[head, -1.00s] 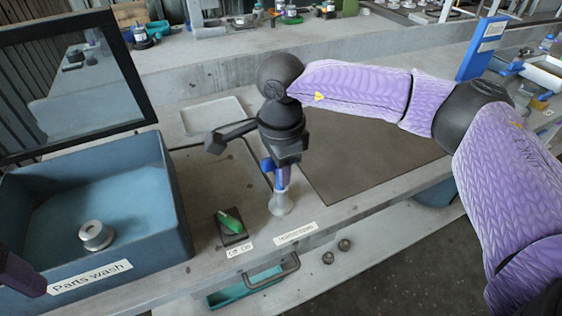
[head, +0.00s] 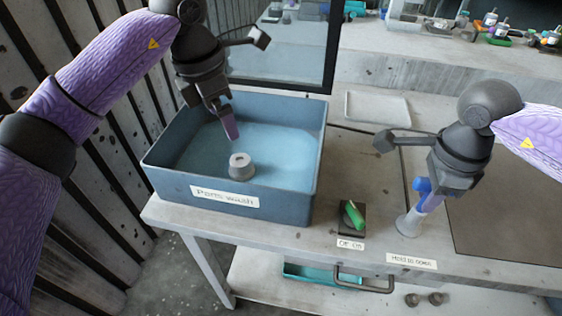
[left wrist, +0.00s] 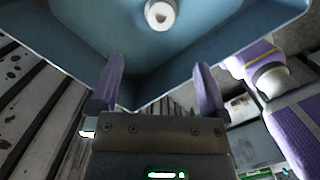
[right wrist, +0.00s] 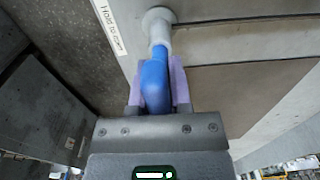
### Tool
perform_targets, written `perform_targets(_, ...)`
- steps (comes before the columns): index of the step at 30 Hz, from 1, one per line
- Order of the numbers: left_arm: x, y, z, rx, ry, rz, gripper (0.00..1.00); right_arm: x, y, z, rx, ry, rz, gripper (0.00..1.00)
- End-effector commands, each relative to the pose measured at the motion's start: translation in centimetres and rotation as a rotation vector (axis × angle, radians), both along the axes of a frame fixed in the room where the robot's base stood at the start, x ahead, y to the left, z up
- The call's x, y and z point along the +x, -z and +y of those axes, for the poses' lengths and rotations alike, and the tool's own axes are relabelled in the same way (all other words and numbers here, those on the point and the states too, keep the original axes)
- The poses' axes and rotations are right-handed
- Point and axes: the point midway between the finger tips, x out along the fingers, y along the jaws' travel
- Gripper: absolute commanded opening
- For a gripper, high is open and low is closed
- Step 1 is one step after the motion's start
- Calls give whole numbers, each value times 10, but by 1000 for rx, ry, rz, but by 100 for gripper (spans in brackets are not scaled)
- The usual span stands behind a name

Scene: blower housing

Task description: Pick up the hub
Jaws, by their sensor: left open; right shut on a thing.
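The hub (head: 241,167) is a pale grey ring-shaped part with a central hole, sitting in the blue parts wash basin (head: 262,199). It also shows at the top of the left wrist view (left wrist: 160,14). My left gripper (head: 231,130) is open and empty, just above and slightly left of the hub in the head view, apart from it. My right gripper (head: 424,196) is shut on a blue-handled tool (right wrist: 155,84), whose pale lower end stands on the bench beside a label. The gripper hides part of the handle.
The basin's walls surround the hub, and a dark-framed clear panel (head: 330,50) stands behind it. A green switch (head: 354,214) on a dark base and a white tray (head: 378,108) lie between the basin and my right arm. Bottles (head: 490,18) stand far back.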

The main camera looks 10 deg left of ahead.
Motion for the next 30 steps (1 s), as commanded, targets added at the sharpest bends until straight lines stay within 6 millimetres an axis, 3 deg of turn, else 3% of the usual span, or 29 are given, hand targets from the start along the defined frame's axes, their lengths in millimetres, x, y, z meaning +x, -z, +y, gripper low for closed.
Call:
perform_targets(6,5,49,-4,-1,-39,11,98,0,0,0,0,0,-1,0)
perform_targets(18,12,113,-15,-2,-35,7,98,0,0,0,0,0,-1,0)
perform_targets(26,12,118,-15,-2,-35,5,98,0,0,0,0,0,-1,0)
perform_targets(30,12,118,-15,-2,-35,5,68,0,0,0,0,0,-1,0)
